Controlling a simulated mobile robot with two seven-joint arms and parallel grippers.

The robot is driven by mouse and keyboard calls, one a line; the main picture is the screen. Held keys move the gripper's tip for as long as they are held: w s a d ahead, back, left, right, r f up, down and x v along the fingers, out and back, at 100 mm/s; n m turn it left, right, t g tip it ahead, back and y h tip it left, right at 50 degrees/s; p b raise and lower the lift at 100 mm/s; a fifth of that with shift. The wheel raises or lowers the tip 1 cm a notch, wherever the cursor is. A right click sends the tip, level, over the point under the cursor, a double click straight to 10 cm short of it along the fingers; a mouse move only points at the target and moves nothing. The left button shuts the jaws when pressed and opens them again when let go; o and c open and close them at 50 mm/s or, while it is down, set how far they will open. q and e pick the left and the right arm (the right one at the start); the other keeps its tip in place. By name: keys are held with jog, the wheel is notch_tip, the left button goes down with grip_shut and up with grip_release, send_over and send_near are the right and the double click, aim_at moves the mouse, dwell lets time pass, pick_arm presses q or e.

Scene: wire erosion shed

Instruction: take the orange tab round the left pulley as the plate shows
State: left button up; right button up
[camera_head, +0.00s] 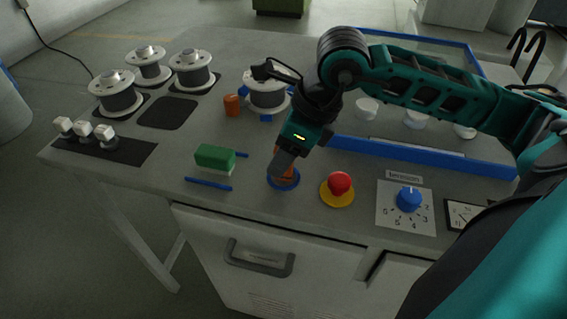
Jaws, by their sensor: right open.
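My right gripper (284,164) points down over a small blue disc (284,184) near the front of the table. It is open. An orange piece (291,170) shows on the disc, partly hidden behind the gripper; I cannot tell if the fingers touch it. I cannot tell if it is the orange tab. White round pieces, perhaps the pulleys, stand in the blue-framed area: a left one (367,108), a middle one (416,120) and a right one (465,131). My right arm passes over this area and hides part of it. My left gripper is not in view.
Wire spools (116,95) stand at the back left, another spool (267,98) beside an orange cylinder (232,105). A green block (215,156), red button (340,184), blue tension knob (409,199) and gauge (463,215) line the front. A blue rail (430,156) bounds the framed area.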

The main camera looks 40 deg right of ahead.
jog(key=shift+x, duration=1.05)
grip_shut()
